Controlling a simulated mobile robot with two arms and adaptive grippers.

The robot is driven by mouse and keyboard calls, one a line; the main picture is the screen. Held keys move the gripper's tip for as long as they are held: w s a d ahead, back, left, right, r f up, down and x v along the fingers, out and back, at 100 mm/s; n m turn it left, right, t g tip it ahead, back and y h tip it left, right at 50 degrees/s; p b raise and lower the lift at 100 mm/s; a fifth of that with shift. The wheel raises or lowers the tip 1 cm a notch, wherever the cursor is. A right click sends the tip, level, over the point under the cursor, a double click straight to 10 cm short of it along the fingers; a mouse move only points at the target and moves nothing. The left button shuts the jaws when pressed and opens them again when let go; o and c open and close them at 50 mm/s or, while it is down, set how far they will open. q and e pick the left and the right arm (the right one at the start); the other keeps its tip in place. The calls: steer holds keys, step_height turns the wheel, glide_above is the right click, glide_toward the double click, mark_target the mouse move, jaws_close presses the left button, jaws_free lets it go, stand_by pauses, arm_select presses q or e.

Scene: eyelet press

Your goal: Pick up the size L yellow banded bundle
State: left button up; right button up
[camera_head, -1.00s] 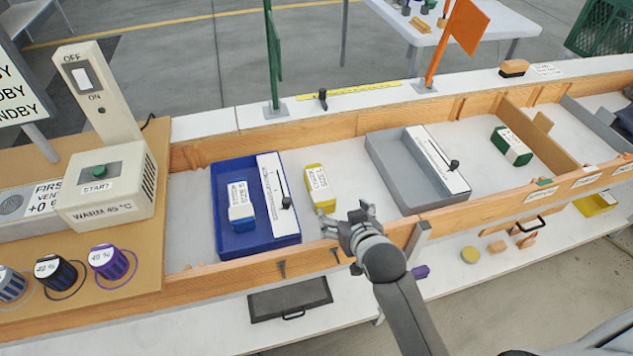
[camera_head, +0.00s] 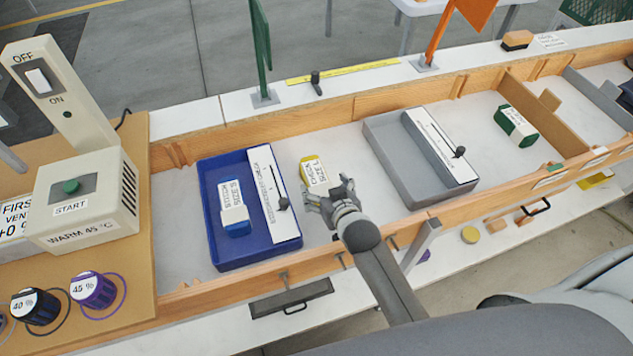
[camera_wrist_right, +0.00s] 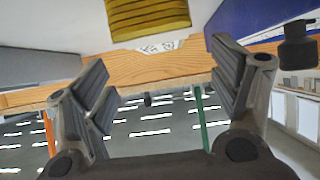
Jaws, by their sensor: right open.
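The yellow banded bundle (camera_head: 308,162) with a white label lies on the pale floor of the long wooden tray, just right of the blue bin. In the right wrist view its ribbed yellow side (camera_wrist_right: 148,18) shows at the top edge, beyond the fingertips. My right gripper (camera_head: 330,198) is open and empty, close to the bundle's near end, and hides part of it in the head view. In the right wrist view the fingers (camera_wrist_right: 162,70) are spread wide, with the bundle not between them. My left gripper is not in view.
The blue bin (camera_head: 207,185) holds a blue bundle (camera_head: 233,210) and a white gauge card. A grey bin (camera_head: 385,150) stands to the right, with a green bundle (camera_head: 516,124) beyond. The tray's wooden front wall (camera_head: 240,283) runs along the near side.

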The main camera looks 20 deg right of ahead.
mark_target(318, 181)
steer(key=shift+w+f, duration=0.35)
steer(key=shift+f, duration=0.25)
steer(key=shift+w+f, duration=0.2)
steer(key=shift+w, duration=0.15)
steer(key=shift+w+f, duration=0.2)
steer(key=shift+w, duration=0.3)
steer(key=x, duration=0.4)
steer(key=shift+w+f, duration=0.15)
steer(key=shift+w, duration=0.05)
steer(key=shift+w+f, duration=0.1)
steer(key=shift+w, duration=0.1)
steer(key=shift+a, duration=0.1)
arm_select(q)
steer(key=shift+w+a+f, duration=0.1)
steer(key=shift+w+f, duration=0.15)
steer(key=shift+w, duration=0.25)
arm_select(e)
steer(key=shift+s+f, duration=0.1)
steer(key=shift+f, duration=0.05)
steer(key=c, duration=1.3)
